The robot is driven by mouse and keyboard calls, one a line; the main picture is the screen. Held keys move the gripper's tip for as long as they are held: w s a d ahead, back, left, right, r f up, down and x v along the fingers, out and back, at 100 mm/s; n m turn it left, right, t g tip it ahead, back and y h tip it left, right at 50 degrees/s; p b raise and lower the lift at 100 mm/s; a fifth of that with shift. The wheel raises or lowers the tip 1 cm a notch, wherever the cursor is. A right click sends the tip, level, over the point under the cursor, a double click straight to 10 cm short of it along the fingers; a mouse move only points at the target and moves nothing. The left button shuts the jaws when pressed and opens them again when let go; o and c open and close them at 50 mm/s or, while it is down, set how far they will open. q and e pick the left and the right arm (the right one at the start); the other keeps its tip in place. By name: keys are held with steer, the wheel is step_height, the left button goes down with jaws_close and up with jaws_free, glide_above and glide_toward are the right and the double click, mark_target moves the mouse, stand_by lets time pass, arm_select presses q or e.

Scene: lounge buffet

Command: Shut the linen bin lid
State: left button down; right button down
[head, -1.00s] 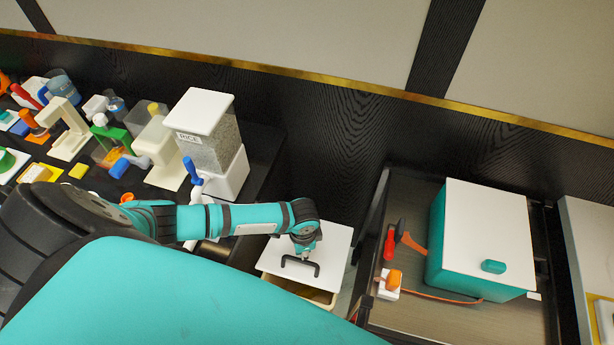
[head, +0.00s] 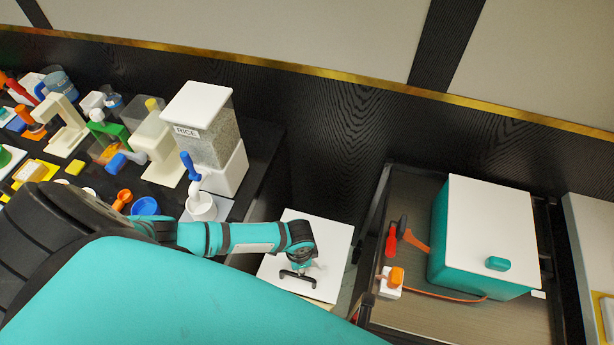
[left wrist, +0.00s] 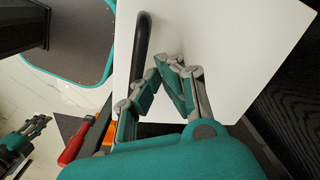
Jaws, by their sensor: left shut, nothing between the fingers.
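The linen bin's flat white lid (head: 328,245) lies between the counter and the cart, and fills much of the left wrist view (left wrist: 215,50). Its black bar handle (head: 297,280) is near the front edge; it also shows in the left wrist view (left wrist: 141,45). A thin pale strip of the bin (head: 322,304) shows below that edge. My left gripper (head: 300,267) is shut and empty over the lid beside the handle; whether it touches is unclear. In the left wrist view, what looks like my right gripper (left wrist: 30,130) is at the lower left, too small to read.
The black counter at the left holds a rice dispenser (head: 204,135), a blue bowl (head: 145,206) and several small items. At the right, the cart (head: 410,320) carries a teal box with a white top (head: 488,235), a red-handled tool (head: 391,242) and an orange-topped item (head: 396,277).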

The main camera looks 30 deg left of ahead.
arm_select(q)
steer(key=shift+s+d+f, duration=0.1)
steer(key=shift+s+f, duration=0.25)
steer(key=shift+f, duration=0.4)
steer(key=shift+s+f+b, duration=0.15)
steer(key=shift+f+b, duration=0.2)
steer(key=shift+f, duration=0.4)
steer(key=shift+f+b, duration=0.3)
steer(key=shift+b, duration=0.1)
steer(key=shift+r, duration=0.2)
